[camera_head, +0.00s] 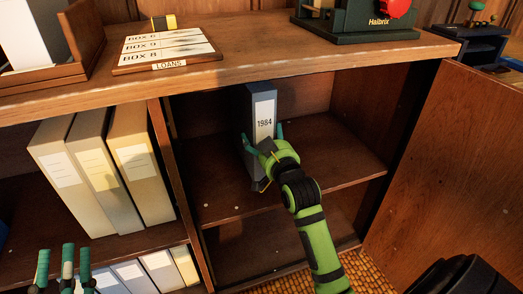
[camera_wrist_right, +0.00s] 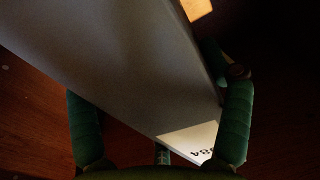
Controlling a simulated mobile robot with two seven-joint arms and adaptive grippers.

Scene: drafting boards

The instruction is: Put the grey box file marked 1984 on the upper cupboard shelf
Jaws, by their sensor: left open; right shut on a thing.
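The grey box file marked 1984 (camera_head: 264,107) stands roughly upright inside the open cupboard, above the upper shelf (camera_head: 340,166). Its lower end is close to the shelf board; I cannot tell whether it rests on it. My right gripper (camera_head: 263,140) is shut on the file, with a finger on either side of its spine. In the right wrist view the file (camera_wrist_right: 125,65) fills the space between the fingers (camera_wrist_right: 160,115), and part of its white label shows. My left gripper (camera_head: 63,258) is open and empty at the lower left, in front of the lower shelves.
Cream box files (camera_head: 140,165) stand in the left bay, beyond a divider (camera_head: 178,195). The cupboard door (camera_head: 460,160) hangs open at the right. A loans board (camera_head: 167,50) and a green machine (camera_head: 365,22) sit on the top. The shelf around the file is clear.

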